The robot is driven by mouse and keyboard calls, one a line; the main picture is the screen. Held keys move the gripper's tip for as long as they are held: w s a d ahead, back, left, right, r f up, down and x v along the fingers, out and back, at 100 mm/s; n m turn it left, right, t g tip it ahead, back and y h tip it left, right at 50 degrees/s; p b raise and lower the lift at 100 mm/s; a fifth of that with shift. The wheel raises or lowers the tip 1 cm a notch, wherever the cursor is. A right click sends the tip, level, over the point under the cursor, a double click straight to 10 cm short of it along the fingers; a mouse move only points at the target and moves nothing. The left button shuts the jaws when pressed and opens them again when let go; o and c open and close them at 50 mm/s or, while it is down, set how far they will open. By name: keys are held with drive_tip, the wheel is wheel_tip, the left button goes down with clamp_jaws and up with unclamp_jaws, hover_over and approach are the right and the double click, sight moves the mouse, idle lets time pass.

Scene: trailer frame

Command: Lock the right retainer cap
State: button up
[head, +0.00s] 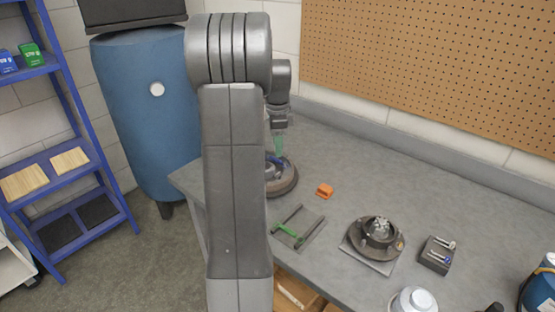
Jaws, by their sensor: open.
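My gripper (279,146) is at the end of my arm, above a round brown-grey assembly (288,184) at the back left of the bench. My arm link hides the assembly's left part. The gripper is open; its fingers are small and partly hidden, and a green part shows there. A small blue part (275,161) is just below it on the assembly; contact cannot be told. A second round assembly (398,245), with a dark ring and light metal centre, sits on a square plate to the right. I cannot tell which part is the right retainer cap, or its lock state.
An orange block (324,190), a frame with a green bar (287,230) and a dark block with metal pins (438,254) lie on the grey bench (440,190). A white container (413,300) and a blue bottle (540,292) stand in front. The back right is clear.

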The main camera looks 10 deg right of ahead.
sight(277, 174)
drive_tip(key=shift+r, duration=1.65)
drive_tip(key=shift+f, duration=0.1)
wheel_tip(277, 174, down, 14)
drive_tip(key=shift+r+p, duration=0.1)
drive_tip(key=shift+p, duration=0.25)
drive_tip(key=shift+r, duration=0.1)
